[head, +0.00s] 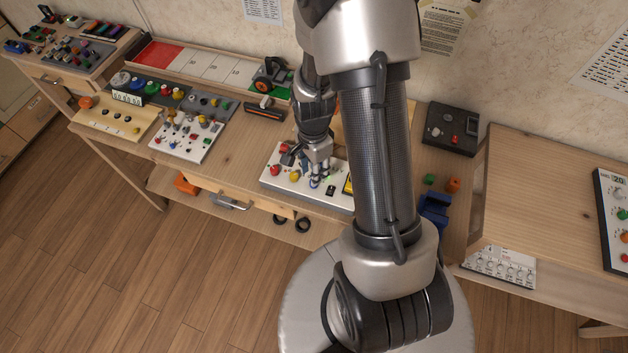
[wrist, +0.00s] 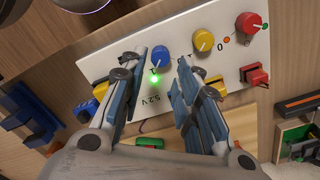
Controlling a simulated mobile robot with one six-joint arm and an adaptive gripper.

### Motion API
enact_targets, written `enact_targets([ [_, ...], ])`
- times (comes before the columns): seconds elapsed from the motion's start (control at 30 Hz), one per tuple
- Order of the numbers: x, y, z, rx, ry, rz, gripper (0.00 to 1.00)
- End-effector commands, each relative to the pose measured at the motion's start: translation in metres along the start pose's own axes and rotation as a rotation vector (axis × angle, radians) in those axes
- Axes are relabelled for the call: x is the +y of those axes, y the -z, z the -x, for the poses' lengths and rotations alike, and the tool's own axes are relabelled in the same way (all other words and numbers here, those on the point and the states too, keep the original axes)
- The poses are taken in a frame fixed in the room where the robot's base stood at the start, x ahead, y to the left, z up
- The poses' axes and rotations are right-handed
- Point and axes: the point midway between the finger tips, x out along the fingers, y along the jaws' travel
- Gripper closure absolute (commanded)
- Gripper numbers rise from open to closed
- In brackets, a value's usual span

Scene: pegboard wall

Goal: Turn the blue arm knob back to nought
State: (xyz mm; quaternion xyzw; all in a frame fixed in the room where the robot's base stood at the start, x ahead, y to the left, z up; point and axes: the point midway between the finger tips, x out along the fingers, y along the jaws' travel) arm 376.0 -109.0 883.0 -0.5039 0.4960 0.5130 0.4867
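The blue knob (wrist: 158,57) sits on a white panel (wrist: 112,62) in the wrist view, with a pale pointer mark on it. A lit green lamp (wrist: 154,78) is just below it. My gripper (wrist: 164,66) is open, its two fingers on either side of the blue knob in the picture, with a visible gap to the right finger. Whether the left finger touches the knob is unclear. In the head view my gripper (head: 317,180) points down over the same panel (head: 273,187). The knob is not clearly visible there.
On the panel, a yellow knob (wrist: 203,40) and a red knob (wrist: 248,22) stand right of the blue one in the wrist view, with a red switch (wrist: 254,75) nearby. In the head view a white board with several controls (head: 190,137) lies to the left. Bare bench lies between.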

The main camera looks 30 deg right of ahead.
Motion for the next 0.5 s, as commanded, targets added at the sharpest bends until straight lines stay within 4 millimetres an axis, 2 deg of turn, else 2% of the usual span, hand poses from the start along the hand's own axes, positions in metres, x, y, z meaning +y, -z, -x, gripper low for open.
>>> enact_targets([
  [0.03, 0.001, 0.000, -0.014, -0.001, -0.003, 0.000, 0.70],
  [0.2, 0.000, 0.000, -0.038, 0.000, -0.001, 0.000, 0.70],
  [0.5, 0.000, 0.000, -0.049, 0.000, 0.001, 0.000, 0.70],
])
